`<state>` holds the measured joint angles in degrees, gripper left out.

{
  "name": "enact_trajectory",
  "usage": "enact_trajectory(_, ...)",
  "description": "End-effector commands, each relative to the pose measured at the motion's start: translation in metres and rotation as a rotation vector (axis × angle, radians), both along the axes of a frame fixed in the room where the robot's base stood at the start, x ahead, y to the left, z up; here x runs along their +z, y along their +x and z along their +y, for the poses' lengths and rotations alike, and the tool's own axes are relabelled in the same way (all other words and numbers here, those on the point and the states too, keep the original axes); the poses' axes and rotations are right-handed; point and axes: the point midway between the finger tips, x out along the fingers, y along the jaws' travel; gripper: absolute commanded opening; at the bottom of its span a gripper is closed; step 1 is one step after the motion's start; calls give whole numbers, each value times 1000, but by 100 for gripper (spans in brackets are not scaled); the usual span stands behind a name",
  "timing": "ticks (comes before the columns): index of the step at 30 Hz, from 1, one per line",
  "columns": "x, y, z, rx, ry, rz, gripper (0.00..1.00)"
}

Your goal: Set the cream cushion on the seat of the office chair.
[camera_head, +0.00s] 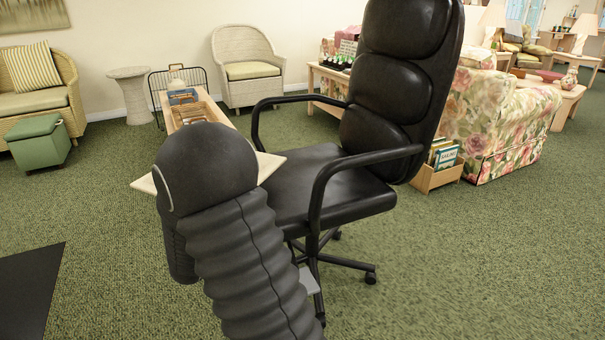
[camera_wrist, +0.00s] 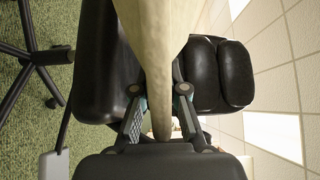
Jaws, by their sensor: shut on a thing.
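The black office chair (camera_head: 320,180) stands upright in the middle of the head view, its seat (camera_head: 345,195) bare where visible. My arm's dark wrist covers part of the head view left of the seat. The cream cushion (camera_head: 269,165) shows only as pale corners on both sides of my wrist; the rest is hidden. In the wrist view the cream cushion (camera_wrist: 158,50) is edge-on between the fingers of my gripper (camera_wrist: 159,92), which is shut on it. The chair (camera_wrist: 105,70) appears sideways behind it. I cannot tell whether the cushion touches the chair.
The chair's armrest (camera_head: 335,172) curves over the near side of the seat. A long wooden table (camera_head: 203,104) stands behind my wrist. A wooden book box (camera_head: 437,178) and a floral sofa (camera_head: 500,120) stand right of the chair. The green carpet at the front right is clear.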

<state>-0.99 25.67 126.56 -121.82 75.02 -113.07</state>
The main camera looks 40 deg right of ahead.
Motion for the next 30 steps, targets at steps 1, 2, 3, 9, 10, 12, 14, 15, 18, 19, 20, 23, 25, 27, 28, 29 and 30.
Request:
enact_trajectory(1, 17, -6, -27, -103, 1, -10, 0)
enact_trajectory(2, 24, -10, -41, -163, -1, -11, 0)
enact_trajectory(3, 33, -17, -59, -242, -2, -10, 0)
enact_trajectory(9, 66, -56, -125, -568, -7, -9, 0)
enact_trajectory(10, 69, -61, -132, -604, -8, -9, 0)
enact_trajectory(12, 74, -70, -143, -668, -10, -9, 0)
enact_trajectory(14, 77, -76, -150, -706, -10, -6, 0)
enact_trajectory(15, 77, -79, -152, -722, -12, -6, 0)
enact_trajectory(18, 66, -82, -155, -741, -12, -2, 0)
enact_trajectory(19, 61, -82, -155, -742, -12, -2, 0)
enact_trajectory(20, 55, -82, -155, -742, -12, -2, 0)
enact_trajectory(23, 37, -82, -155, -741, -12, -2, 0)
enact_trajectory(25, 27, -82, -155, -740, -13, -2, 0)
enact_trajectory(27, 21, -81, -155, -739, -13, -5, 0)
enact_trajectory(28, 19, -81, -155, -739, -13, -5, 0)
enact_trajectory(29, 18, -81, -155, -739, -13, -5, 0)
enact_trajectory(30, 16, -81, -155, -739, -12, -5, 0)
